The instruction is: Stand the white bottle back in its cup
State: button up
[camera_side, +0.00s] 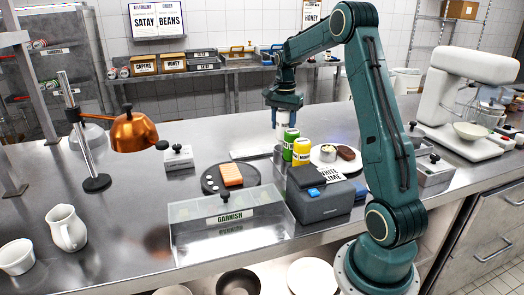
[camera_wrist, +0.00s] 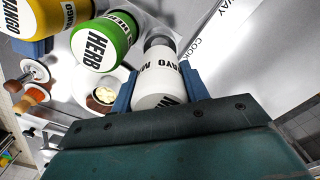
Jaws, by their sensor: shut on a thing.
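The white bottle (camera_side: 282,118), lettered MAYO, hangs below my gripper (camera_side: 283,108) in the side view. My gripper is shut on it; in the wrist view the blue fingers flank the white bottle (camera_wrist: 158,82). A grey metal cup (camera_side: 279,158) stands on the counter below the bottle, to the left of the green bottle (camera_side: 290,142). In the side view the white bottle is above the cup and apart from it. In the wrist view a grey round part shows at the bottle's far end; I cannot tell whether it is the cup.
The green bottle, labelled HERB in the wrist view (camera_wrist: 103,42), and a yellow bottle (camera_side: 302,152) stand close beside the cup. A dark plate (camera_side: 212,183) holds an orange block (camera_side: 231,175). A clear garnish box (camera_side: 230,226) and grey box (camera_side: 322,201) are in front.

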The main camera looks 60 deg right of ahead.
aim_at(284, 111)
jog(key=shift+f, duration=1.25)
dwell(0.7)
jog(key=shift+f, duration=0.4)
jog(key=shift+f, duration=0.15)
jog(key=o, duration=1.1)
jog(key=shift+o, duration=0.2)
jog(key=shift+r, duration=3.5)
